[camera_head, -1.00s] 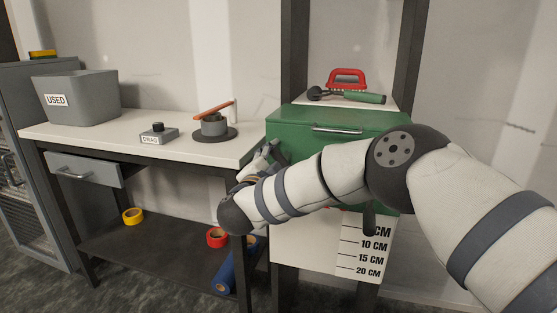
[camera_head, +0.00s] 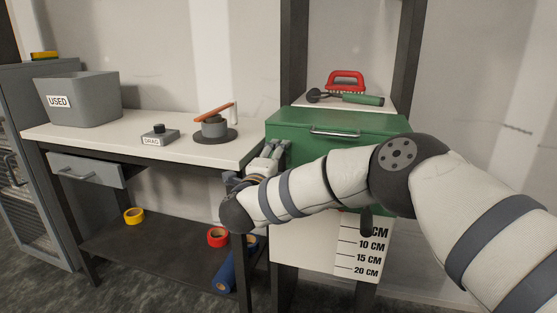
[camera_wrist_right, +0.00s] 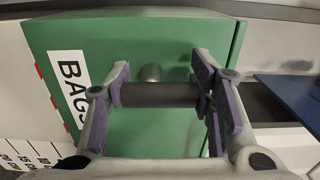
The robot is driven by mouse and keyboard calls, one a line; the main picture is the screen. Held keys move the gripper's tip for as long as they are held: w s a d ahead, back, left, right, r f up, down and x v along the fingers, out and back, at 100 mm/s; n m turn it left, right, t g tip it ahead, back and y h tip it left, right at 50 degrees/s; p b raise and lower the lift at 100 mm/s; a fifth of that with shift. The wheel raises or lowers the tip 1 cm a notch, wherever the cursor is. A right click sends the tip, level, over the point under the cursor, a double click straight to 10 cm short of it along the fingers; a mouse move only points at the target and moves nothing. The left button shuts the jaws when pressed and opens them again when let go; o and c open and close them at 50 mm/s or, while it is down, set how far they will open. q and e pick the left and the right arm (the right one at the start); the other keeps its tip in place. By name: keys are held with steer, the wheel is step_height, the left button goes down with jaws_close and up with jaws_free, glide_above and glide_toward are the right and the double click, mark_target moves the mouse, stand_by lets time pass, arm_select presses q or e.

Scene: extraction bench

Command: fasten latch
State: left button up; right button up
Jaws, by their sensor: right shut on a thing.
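In the right wrist view the gripper (camera_wrist_right: 160,92) is shut on a dark cylindrical bar, apparently the latch handle (camera_wrist_right: 158,95). The bar spans between its purple-padded fingers. A round metal knob (camera_wrist_right: 151,73) shows right behind the bar on the green face. My left gripper is not in view.
A white bench (camera_head: 95,138) on the left holds a grey USED bin (camera_head: 90,99), a small grey DRAG box (camera_head: 160,135) and a grey pot (camera_head: 214,127). Its edge is close to my right gripper. A red-handled tool (camera_head: 346,77) and green-handled tool (camera_head: 362,99) lie behind the box.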

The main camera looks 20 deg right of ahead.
stand_by(0.5)
steer(key=o, duration=1.2)
steer(key=v, duration=1.2)
